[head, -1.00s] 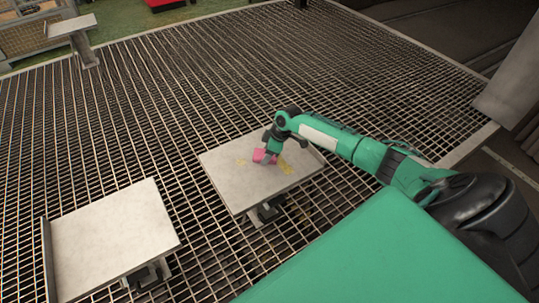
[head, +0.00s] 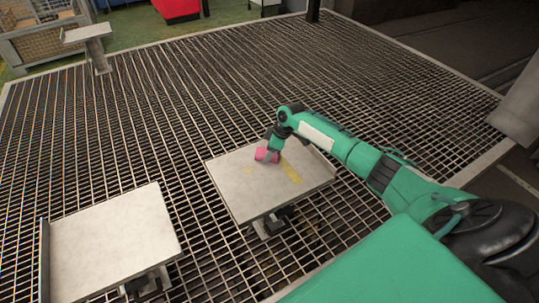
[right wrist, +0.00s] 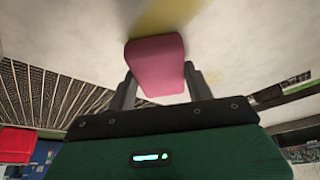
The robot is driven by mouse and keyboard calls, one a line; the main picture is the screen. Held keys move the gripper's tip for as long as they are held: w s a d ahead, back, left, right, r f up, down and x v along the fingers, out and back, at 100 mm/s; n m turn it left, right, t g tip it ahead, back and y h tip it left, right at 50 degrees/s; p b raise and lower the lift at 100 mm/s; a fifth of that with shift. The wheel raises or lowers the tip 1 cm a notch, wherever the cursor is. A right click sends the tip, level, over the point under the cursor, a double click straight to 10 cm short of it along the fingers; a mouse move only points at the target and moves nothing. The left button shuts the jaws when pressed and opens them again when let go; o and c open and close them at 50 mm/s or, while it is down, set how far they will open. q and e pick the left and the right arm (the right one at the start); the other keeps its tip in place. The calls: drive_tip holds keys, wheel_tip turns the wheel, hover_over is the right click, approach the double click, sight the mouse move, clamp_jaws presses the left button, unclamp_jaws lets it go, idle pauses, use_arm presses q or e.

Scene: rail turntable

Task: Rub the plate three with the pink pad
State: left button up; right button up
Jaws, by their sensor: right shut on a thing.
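A pale square plate (head: 245,200) on a short stand bears yellow marks (head: 291,171); no number shows on it. My right gripper (head: 272,150) is shut on the pink pad (head: 266,156) over the far part of this plate. In the right wrist view the pad (right wrist: 156,68) sits between the two fingers, its far end at the pale surface beside a yellow streak (right wrist: 165,18). The pad looks on or very close to the plate; exact contact is hard to tell. My left gripper is not in view.
Another pale plate (head: 110,240), bare, stands at the lower left. A third (head: 88,33) stands far off at the upper left, near a crate (head: 40,42). Metal grating (head: 190,110) lies all round. A red box (head: 178,8) stands beyond it.

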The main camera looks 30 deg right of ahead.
sight(278, 157)
drive_tip(key=shift+d+f+b, duration=0.15)
drive_tip(key=shift+d+b, duration=0.15)
drive_tip(key=shift+d, duration=0.65)
drive_tip(key=shift+s+r+p, duration=0.2)
drive_tip(key=shift+s+p, duration=0.2)
drive_tip(key=shift+p, duration=0.15)
drive_tip(key=shift+s+p, duration=0.8)
drive_tip(key=shift+p, duration=0.05)
drive_tip(key=shift+s+a+f+p, duration=0.1)
drive_tip(key=shift+s+p, duration=0.35)
drive_tip(key=shift+s, duration=0.15)
drive_tip(key=shift+s+p, duration=1.15)
drive_tip(key=shift+p, duration=0.05)
drive_tip(key=shift+s+a+f+p, duration=0.15)
drive_tip(key=shift+s+p, duration=0.25)
drive_tip(key=shift+s, duration=0.25)
